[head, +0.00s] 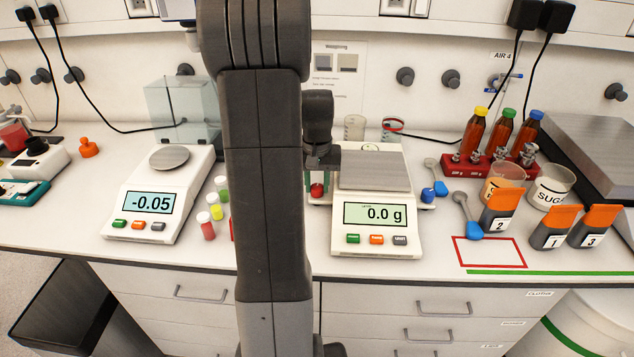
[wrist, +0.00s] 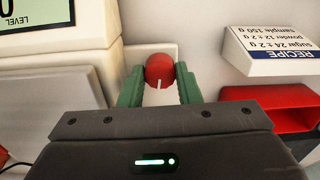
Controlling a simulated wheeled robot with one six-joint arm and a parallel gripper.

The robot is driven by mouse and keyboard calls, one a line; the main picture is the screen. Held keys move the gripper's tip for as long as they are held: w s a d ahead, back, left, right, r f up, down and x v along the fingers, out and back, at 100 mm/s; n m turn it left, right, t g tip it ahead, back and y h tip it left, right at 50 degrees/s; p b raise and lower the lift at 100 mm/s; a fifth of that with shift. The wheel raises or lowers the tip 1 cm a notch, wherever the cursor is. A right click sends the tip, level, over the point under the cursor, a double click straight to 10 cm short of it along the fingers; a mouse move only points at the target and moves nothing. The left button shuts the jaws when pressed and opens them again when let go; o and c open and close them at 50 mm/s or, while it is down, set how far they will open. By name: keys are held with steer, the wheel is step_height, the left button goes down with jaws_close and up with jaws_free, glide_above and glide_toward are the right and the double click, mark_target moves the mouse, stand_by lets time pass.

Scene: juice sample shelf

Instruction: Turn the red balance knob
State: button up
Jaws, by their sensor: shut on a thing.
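The red balance knob (head: 317,189) sits at the left side of the right-hand balance (head: 375,237), whose display reads 0.0 g. In the wrist view the red knob (wrist: 160,70) is round, with a white mark on its near side. My gripper (wrist: 160,88) has its two green fingers on either side of the knob, shut on it. In the head view my gripper (head: 318,185) is partly hidden by my own arm. A blue knob (head: 441,188) sits at the balance's right side.
A second balance (head: 150,208) reading -0.05 stands at the left, with small capped vials (head: 207,226) between the two. In the wrist view a white recipe block (wrist: 275,52) and a red container (wrist: 290,108) lie close at the right.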

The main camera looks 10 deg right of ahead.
steer(key=shift+n, duration=0.7)
steer(key=o, duration=1)
steer(key=shift+c, duration=0.2)
